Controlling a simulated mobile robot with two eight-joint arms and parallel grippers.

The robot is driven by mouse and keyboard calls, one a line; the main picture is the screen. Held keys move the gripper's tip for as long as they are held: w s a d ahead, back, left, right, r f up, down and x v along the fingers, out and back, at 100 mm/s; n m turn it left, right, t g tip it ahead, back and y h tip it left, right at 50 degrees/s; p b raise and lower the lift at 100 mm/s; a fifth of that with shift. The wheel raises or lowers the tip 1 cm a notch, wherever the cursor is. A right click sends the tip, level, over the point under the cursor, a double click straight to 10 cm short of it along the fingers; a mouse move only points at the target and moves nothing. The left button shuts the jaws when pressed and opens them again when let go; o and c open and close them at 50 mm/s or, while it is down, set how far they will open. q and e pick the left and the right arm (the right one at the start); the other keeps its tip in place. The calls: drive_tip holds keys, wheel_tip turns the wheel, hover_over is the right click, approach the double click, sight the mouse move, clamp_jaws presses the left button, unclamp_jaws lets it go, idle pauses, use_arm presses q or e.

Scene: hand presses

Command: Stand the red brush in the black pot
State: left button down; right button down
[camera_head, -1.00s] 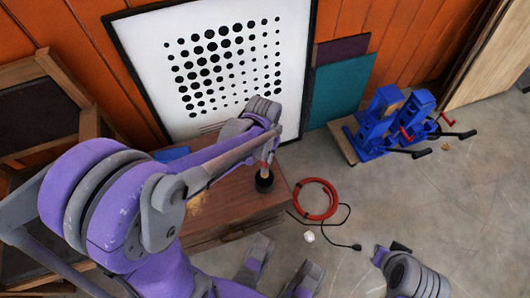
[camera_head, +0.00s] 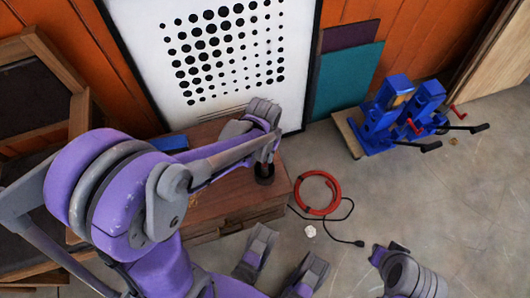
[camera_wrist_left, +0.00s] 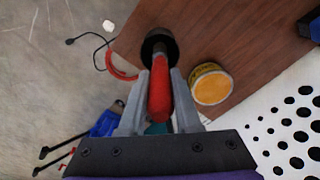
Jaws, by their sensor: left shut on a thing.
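The black pot (camera_head: 265,178) stands on the right end of a brown wooden cabinet top, below my left gripper (camera_head: 268,158). It also shows in the left wrist view (camera_wrist_left: 159,40). My left gripper (camera_wrist_left: 159,84) is shut on the red handle of the red brush (camera_wrist_left: 160,94). The brush points down, and its far end is at the mouth of the pot and looks to be inside it. How deep it sits, and whether it touches the bottom, I cannot tell.
A yellow-orange tin (camera_wrist_left: 211,86) stands beside the pot on the cabinet top (camera_head: 225,197). A blue item (camera_head: 168,143) lies behind my arm. A framed dotted print (camera_head: 225,55) leans behind.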

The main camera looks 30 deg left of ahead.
use_arm(q)
drive_tip(key=c, duration=0.5)
unclamp_jaws()
drive_tip(key=shift+r, duration=0.1)
wheel_tip(320, 180, up, 11)
drive_tip(key=p, duration=0.3)
drive_tip(key=shift+s+f+p, duration=0.1)
drive_tip(key=shift+f+p, duration=0.1)
drive_tip(key=shift+p, duration=0.1)
idle(0.4)
